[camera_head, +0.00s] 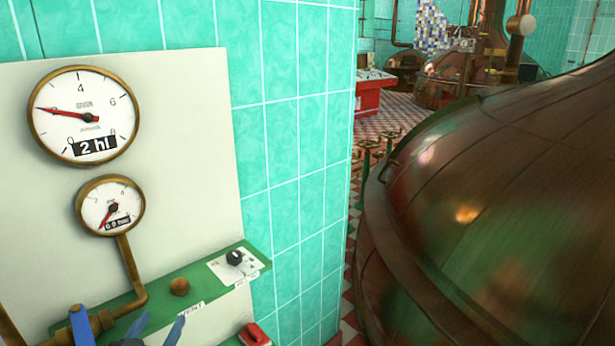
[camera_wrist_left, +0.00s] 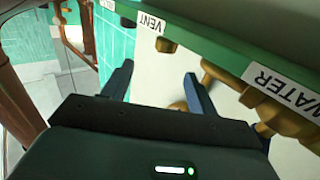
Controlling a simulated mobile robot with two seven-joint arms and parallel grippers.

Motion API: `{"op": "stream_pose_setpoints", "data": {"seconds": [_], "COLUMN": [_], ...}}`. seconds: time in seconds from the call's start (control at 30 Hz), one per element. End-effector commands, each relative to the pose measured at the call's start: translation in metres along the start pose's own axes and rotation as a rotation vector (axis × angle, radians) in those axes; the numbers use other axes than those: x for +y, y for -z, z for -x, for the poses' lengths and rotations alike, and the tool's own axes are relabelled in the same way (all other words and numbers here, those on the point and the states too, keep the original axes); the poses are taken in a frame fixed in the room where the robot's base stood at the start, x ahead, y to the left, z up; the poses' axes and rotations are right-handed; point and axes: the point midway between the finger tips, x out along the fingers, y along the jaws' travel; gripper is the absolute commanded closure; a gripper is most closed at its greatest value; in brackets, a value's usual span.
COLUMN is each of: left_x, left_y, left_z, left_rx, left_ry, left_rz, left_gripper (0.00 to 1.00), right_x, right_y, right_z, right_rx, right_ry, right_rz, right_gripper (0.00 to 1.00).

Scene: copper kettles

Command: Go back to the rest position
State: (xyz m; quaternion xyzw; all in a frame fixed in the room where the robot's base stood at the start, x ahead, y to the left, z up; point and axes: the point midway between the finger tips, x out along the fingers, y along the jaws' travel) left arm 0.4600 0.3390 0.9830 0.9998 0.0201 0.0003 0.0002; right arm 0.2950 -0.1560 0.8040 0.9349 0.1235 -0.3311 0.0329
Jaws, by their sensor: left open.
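My left gripper (camera_head: 127,328) shows at the bottom left of the head view, with its two blue fingers apart in front of the gauge panel. In the left wrist view my left gripper (camera_wrist_left: 157,82) is open with nothing between its fingers. It is close to the green ledge, whose VENT label (camera_wrist_left: 152,22) and WATER label (camera_wrist_left: 275,87) show there. I cannot tell whether a finger touches the brass fittings (camera_wrist_left: 260,98) behind it. My right gripper is not in view.
A large gauge (camera_head: 84,116) and a small gauge (camera_head: 110,206) are on the white panel (camera_head: 190,150). A large copper kettle (camera_head: 500,220) fills the right side.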

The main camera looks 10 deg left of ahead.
Motion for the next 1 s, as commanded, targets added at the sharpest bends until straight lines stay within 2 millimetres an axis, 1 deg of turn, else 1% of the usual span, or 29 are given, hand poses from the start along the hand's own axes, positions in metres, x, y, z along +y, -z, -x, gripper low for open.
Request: {"op": "stream_pose_setpoints", "data": {"seconds": [0.07, 0.17, 0.2, 0.27, 0.3, 0.37, 0.4, 0.5, 0.6, 0.7, 0.83, 1.0], "left_x": [0.015, 0.045, 0.060, 0.083, 0.098, 0.117, 0.129, 0.153, 0.168, 0.175, 0.176, 0.176], "left_y": [-0.008, -0.024, -0.032, -0.047, -0.058, -0.075, -0.086, -0.115, -0.141, -0.160, -0.174, -0.178], "left_z": [0.007, 0.023, 0.031, 0.045, 0.055, 0.070, 0.081, 0.107, 0.132, 0.152, 0.167, 0.172], "left_rx": [-0.007, -0.029, -0.048, -0.088, -0.122, -0.180, -0.223, -0.345, -0.467, -0.569, -0.649, -0.676], "left_ry": [-0.041, -0.127, -0.168, -0.229, -0.266, -0.313, -0.337, -0.373, -0.373, -0.348, -0.310, -0.292], "left_rz": [0.006, 0.010, 0.012, 0.013, 0.011, 0.007, 0.002, -0.011, -0.030, -0.050, -0.069, -0.078], "left_gripper": [0.41, 0.41, 0.41, 0.41, 0.41, 0.41, 0.41, 0.41, 0.41, 0.41, 0.41, 0.41], "right_x": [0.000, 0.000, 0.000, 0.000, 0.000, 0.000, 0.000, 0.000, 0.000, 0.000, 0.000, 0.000], "right_y": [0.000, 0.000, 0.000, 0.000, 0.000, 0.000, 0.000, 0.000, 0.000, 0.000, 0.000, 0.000], "right_z": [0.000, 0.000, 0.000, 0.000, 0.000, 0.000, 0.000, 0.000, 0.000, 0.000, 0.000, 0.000], "right_rx": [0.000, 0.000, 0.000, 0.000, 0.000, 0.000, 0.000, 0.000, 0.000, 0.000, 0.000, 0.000], "right_ry": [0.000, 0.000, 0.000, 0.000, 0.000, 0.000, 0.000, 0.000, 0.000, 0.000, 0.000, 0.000], "right_rz": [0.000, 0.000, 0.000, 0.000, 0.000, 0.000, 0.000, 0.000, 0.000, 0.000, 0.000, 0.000], "right_gripper": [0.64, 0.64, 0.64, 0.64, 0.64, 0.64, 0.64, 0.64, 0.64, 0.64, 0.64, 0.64]}}
